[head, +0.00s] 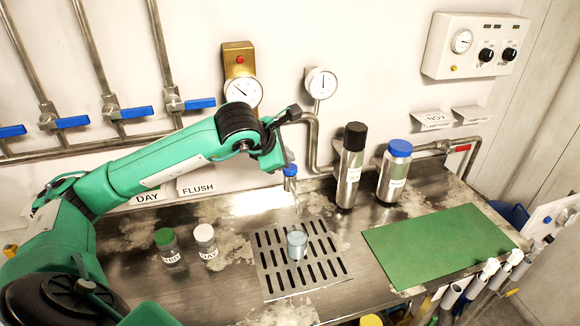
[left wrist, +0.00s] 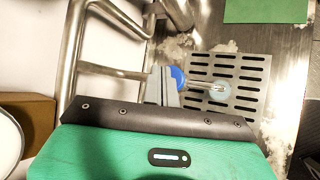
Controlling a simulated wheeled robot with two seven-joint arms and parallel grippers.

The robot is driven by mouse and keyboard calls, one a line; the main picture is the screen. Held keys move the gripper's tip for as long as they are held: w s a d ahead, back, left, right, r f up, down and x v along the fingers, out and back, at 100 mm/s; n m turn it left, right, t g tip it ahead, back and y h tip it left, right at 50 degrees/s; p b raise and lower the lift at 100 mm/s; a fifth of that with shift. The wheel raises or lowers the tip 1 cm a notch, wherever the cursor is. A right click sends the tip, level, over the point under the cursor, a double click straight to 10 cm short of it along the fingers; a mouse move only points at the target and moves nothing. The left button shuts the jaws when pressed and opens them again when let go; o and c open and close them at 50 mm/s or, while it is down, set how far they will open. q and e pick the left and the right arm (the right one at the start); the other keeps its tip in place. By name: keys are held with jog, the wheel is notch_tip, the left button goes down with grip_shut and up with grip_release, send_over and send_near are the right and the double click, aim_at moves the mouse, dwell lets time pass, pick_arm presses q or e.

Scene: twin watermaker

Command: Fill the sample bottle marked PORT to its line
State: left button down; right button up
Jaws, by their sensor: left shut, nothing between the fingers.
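A small open container with bluish contents (head: 297,244) stands upright on the slotted drain grate (head: 262,282); no label on it is readable. A tap with a blue handle (head: 290,170) is above it, with a thin pale streak between them that may be spout or water. My left gripper (head: 287,158) is shut and empty, right at the blue handle; I cannot tell if they touch. In the left wrist view the fingers (left wrist: 170,86) are beside the blue handle (left wrist: 178,77), and the container (left wrist: 222,90) is beyond. My right gripper is not in view.
A green-capped bottle (head: 168,246) and a white-capped bottle marked DAY (head: 206,241) stand left of the grate. A black-topped flask (head: 350,170) and blue-capped flask (head: 394,172) stand behind. A green mat (head: 435,240) lies clear on the right. Blue-handled pipe valves (head: 130,113) line the wall.

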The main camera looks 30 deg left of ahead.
pick_arm(q)
jog(key=shift+r+p, duration=1.15)
jog(key=shift+r, duration=1.4)
jog(key=shift+f, duration=0.15)
